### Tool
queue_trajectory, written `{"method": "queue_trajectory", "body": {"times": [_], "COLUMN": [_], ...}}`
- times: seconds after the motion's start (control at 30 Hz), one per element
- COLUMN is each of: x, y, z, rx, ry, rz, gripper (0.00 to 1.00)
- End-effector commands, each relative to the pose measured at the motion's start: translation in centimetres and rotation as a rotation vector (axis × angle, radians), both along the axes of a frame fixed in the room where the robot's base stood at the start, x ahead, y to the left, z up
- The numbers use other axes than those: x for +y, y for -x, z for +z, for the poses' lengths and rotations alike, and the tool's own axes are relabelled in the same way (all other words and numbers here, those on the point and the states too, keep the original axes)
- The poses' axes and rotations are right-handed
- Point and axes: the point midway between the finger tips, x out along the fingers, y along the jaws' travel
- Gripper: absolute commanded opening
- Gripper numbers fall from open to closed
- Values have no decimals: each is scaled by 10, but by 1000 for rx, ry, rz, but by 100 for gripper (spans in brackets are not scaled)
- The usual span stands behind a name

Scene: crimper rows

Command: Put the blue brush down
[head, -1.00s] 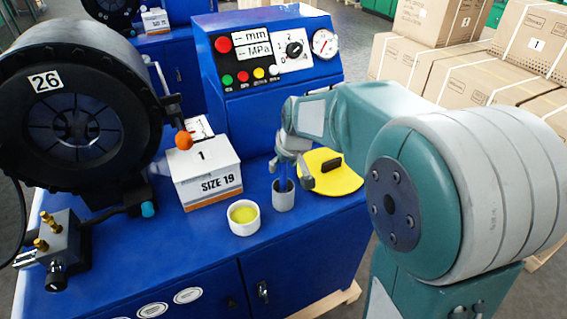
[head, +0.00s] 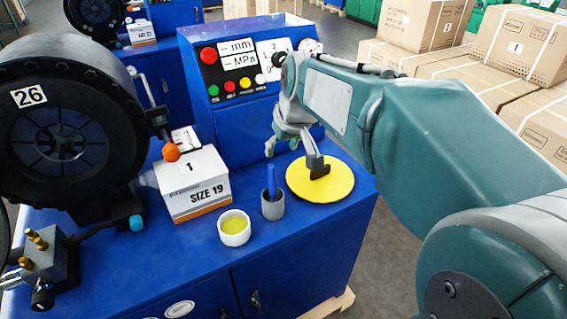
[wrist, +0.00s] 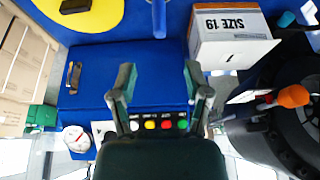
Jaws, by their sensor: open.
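The blue brush (head: 271,181) stands upright in a small grey cup (head: 273,209) on the blue bench, its handle sticking up above the rim. It also shows at the top of the wrist view (wrist: 159,18). My gripper (head: 294,157) is open and empty, behind and to the right of the brush, apart from it. In the head view one finger overlaps the yellow disc near its black handle; I cannot tell whether they touch. In the wrist view both fingers (wrist: 160,82) are spread with nothing between them.
A white cup with yellow contents (head: 234,228) and a SIZE 19 box (head: 193,186) stand left of the grey cup. The yellow disc (head: 335,185) lies to its right. The control panel (head: 245,78) rises behind. The crimper (head: 62,135) fills the left.

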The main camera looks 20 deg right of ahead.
Motion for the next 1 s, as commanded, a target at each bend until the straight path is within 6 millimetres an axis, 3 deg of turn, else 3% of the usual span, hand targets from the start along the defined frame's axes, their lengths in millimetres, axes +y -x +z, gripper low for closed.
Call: {"method": "queue_trajectory", "body": {"times": [0.13,0.27,0.6,0.8,1.0], "x": [3,8,12,11,11], "y": [28,69,167,197,201], "z": [5,4,-21,-38,-41], "rx": [-12,-27,-72,-88,-89], "ry": [4,6,9,7,6], "rz": [-22,-57,-154,-190,-196], "gripper": [63,63,63,63,63]}}
